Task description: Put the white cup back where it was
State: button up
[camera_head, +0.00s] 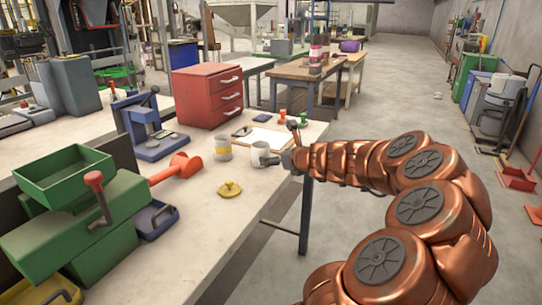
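The white cup (260,154) is upright at the right part of the near workbench, close to its edge. It is just right of a white and yellow tin (222,148) and in front of a clipboard. My copper arm reaches in from the right, and my dark gripper (276,161) is at the cup's right side. The fingers are small and partly hidden, so I cannot tell if they grip the cup. I also cannot tell if the cup touches the bench top.
On the workbench (205,215) stand a red drawer cabinet (207,96), a blue press (143,125), a green bagger (85,210), a red funnel-like part (178,168) and a yellow lid (229,189). A clipboard (262,138) lies behind the cup.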

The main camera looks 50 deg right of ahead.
jog(key=shift+v, duration=1.15)
